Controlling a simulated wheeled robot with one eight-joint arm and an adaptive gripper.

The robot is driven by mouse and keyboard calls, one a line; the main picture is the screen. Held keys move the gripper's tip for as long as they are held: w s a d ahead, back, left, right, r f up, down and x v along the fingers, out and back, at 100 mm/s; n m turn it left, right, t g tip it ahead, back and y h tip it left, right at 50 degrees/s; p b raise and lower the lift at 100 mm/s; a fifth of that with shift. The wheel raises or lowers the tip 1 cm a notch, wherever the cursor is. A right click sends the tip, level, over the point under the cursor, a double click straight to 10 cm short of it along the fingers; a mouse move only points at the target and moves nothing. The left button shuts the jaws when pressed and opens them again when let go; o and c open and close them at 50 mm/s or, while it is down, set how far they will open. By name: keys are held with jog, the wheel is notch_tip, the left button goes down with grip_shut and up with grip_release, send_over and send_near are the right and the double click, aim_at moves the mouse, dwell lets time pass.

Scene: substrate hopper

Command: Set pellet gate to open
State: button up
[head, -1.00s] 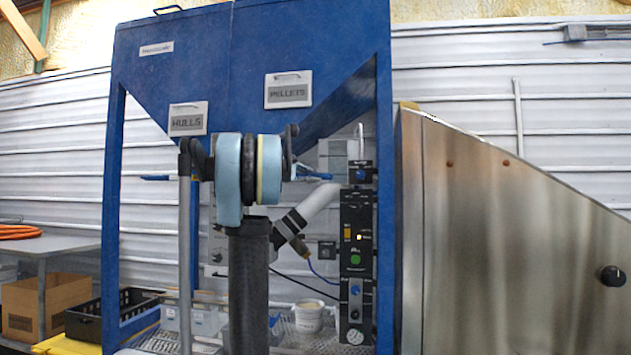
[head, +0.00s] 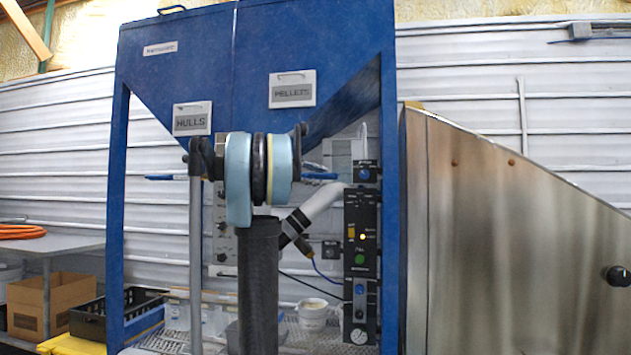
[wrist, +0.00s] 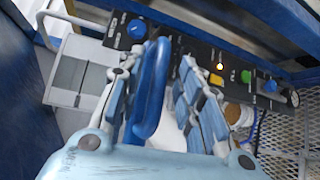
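The blue pellet gate handle (head: 320,176) sticks out under the right side of the blue hopper, below the PELLETS label (head: 292,91). In the wrist view a blue loop-shaped handle (wrist: 152,90) stands between the fingers of my gripper (wrist: 160,72). The fingers are apart, with the handle nearer the left finger and a clear gap to the right finger. Whether the left finger touches it I cannot tell.
A black control panel (head: 361,215) with a blue knob, a green button and a lit lamp stands right of the handle. A steel cabinet (head: 500,240) is farther right. A HULLS label (head: 192,119) and another blue handle (head: 160,177) are at left. A white bucket (head: 312,315) stands below.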

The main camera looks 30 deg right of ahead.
jog(key=a+r, duration=0.1)
jog(key=a, duration=1)
jog(key=shift+s+a+r, duration=0.2)
jog(key=shift+s+r, duration=0.05)
jog(key=shift+s, duration=0.1)
jog(key=s+a+f+y, duration=0.5)
jog(key=s+a+f, duration=0.4)
jog(key=f, duration=1.1)
jog(key=s+a+f+m+y, duration=0.1)
jog(key=s+a+f+y, duration=0.5)
jog(key=f, duration=1.4)
jog(key=s+a+f+m+t+y, duration=0.1)
jog(key=s+a+f+y, duration=0.4)
jog(key=s+a+f, duration=0.7)
jog(key=s+f, duration=0.5)
jog(key=f, duration=0.3)
jog(key=shift+s+a, duration=0.2)
jog(key=shift+a, duration=0.15)
jog(key=shift+w+f, duration=0.2)
jog(key=shift+w, duration=0.25)
